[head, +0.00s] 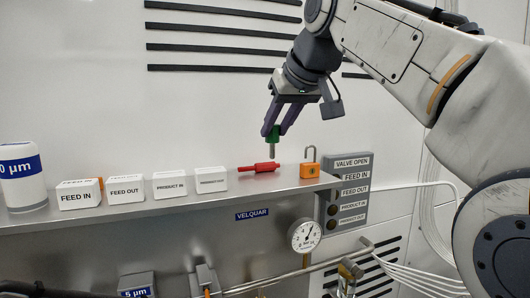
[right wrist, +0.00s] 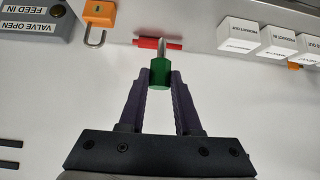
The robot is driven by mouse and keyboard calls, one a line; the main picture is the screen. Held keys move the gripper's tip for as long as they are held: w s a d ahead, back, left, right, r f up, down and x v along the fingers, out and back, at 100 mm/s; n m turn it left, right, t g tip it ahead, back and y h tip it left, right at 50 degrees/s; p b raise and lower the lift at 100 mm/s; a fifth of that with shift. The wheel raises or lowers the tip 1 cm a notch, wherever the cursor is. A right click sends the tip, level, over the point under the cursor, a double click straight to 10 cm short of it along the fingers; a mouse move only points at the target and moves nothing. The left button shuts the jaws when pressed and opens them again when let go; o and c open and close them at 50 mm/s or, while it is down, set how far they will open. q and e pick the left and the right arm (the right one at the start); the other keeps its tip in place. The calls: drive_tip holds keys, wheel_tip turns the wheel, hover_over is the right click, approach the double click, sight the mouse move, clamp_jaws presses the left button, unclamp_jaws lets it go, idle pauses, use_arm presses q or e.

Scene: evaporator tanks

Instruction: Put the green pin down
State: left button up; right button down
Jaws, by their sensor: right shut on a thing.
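The green pin (head: 272,134) has a green head and a grey metal shank pointing down. My right gripper (head: 272,131) is shut on its green head and holds it upright above the steel shelf (head: 150,208). In the right wrist view the green head (right wrist: 160,73) sits between the purple fingertips (right wrist: 160,83). A red pin (head: 262,168) lies on its side on the shelf, just below the green pin's tip in the head view. It also shows in the right wrist view (right wrist: 146,43), behind the shank. My left gripper is not in view.
An orange padlock (head: 310,170) stands right of the red pin. White labelled blocks (head: 168,186) and a white cylinder (head: 22,178) stand to the left. A round gauge (head: 304,235) and pipes lie below the shelf edge. A label panel (head: 350,190) is at right.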

drive_tip(key=shift+w+a+f, duration=0.1)
drive_tip(key=shift+a+f, duration=0.2)
drive_tip(key=shift+f, duration=0.55)
drive_tip(key=shift+w+a+f, duration=0.15)
drive_tip(key=shift+a+f, duration=0.2)
drive_tip(key=shift+f, duration=0.55)
drive_tip(key=shift+w+a+f, duration=0.1)
drive_tip(key=shift+a+f, duration=0.2)
drive_tip(key=shift+f, duration=0.55)
drive_tip(key=c, duration=0.6)
unclamp_jaws()
drive_tip(key=shift+f, duration=0.1)
